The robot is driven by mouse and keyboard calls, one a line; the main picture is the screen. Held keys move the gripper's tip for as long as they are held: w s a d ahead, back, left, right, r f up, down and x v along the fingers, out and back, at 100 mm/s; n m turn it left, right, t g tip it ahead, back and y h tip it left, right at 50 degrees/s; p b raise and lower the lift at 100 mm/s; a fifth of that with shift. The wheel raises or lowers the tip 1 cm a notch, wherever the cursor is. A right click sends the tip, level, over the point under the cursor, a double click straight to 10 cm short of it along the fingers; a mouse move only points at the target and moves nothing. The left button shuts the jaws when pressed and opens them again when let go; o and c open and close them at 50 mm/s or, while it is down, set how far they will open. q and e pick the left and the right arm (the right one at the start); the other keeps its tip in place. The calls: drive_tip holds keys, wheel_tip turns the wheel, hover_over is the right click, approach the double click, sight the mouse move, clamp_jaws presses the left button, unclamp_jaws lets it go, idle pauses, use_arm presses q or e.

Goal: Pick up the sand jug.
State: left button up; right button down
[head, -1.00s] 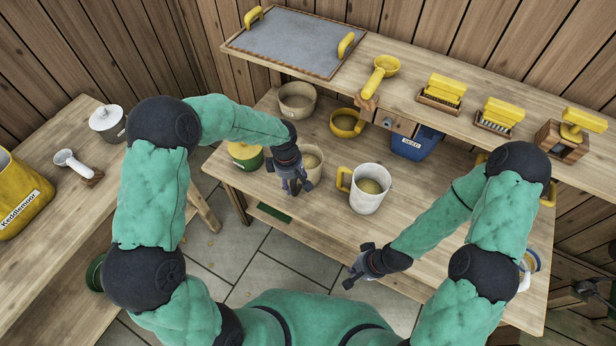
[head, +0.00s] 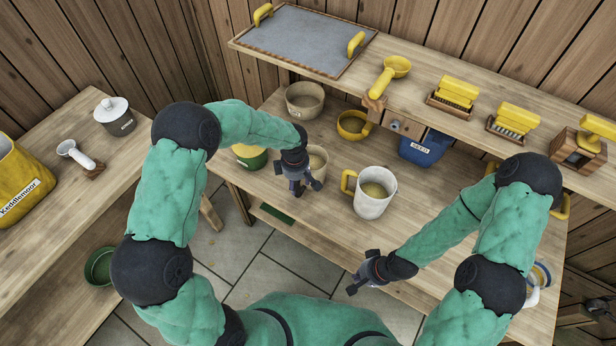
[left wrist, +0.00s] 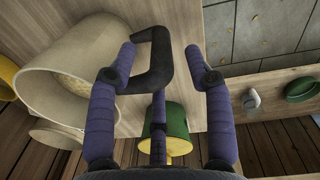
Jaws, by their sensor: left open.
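A beige jug (head: 317,163) with tan, sand-like contents stands upright on the bench's lower top, partly hidden by my left gripper (head: 298,187) in the head view. In the left wrist view the jug (left wrist: 75,85) fills the left side. Its dark handle (left wrist: 163,62) lies between the two spread fingers of my left gripper (left wrist: 160,52), which is open. A white jug with a yellow handle (head: 374,200), also with tan contents, stands to the right. No label shows on either. My right gripper (head: 359,274) is open and empty in front of the bench.
A green pot with yellow (head: 249,157) stands left of the jug. A beige bowl (head: 304,100) and a yellow cup (head: 353,126) stand behind. A blue bin (head: 424,149) sits under the raised shelf (head: 430,85).

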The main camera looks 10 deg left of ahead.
use_arm(q)
drive_tip(key=f, duration=0.2)
drive_tip(key=f+b, duration=0.1)
drive_tip(key=f, duration=0.1)
drive_tip(key=shift+w+a, duration=0.15)
drive_tip(key=shift+w, duration=0.05)
clamp_jaws()
drive_tip(key=shift+w+r, duration=0.1)
drive_tip(key=shift+r, duration=0.1)
